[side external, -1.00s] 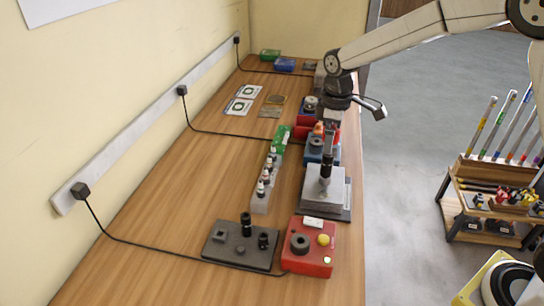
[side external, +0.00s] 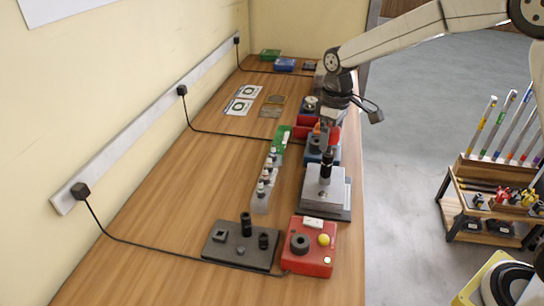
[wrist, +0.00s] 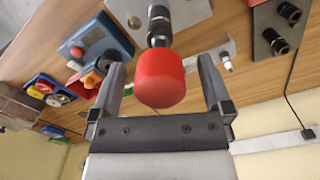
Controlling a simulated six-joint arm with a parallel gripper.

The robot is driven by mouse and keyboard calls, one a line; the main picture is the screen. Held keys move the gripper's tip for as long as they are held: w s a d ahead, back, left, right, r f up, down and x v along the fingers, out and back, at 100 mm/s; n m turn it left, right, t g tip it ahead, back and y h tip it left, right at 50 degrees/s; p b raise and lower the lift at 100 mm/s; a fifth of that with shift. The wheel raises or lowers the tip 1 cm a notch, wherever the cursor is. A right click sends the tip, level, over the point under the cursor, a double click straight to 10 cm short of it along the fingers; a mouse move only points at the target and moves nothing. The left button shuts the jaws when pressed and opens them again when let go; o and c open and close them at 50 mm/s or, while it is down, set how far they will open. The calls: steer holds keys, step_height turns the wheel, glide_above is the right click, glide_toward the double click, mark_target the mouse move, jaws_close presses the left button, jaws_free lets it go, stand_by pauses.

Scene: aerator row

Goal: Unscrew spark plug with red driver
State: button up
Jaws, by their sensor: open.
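The driver's rounded red end (wrist: 160,82) is nearest the camera in the wrist view, with a dark shaft (wrist: 158,28) behind it leading towards a metal block. In the side view a dark upright shaft (side external: 326,166) stands on the light metal block (side external: 325,190); I cannot make out its red end there. My gripper (wrist: 162,75) is open, one finger each side of the red end, with visible gaps. In the side view the wrist is above and behind the shaft, and the fingertips are hard to make out. I cannot see a spark plug under the driver.
A pale rack (side external: 261,201) with several small upright parts stands left of the block. A red box (side external: 309,252) and a dark plate (side external: 235,253) with posts are in front. A blue device (side external: 319,154) stands behind the block. The table's left side is mostly clear.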

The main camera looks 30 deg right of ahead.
jaws_close()
steer(key=n, duration=0.6)
steer(key=shift+n, duration=0.9)
steer(key=n, duration=0.4)
steer(key=shift+f, duration=0.1)
steer(key=shift+n, duration=1.9)
steer(key=shift+s+f, duration=0.1)
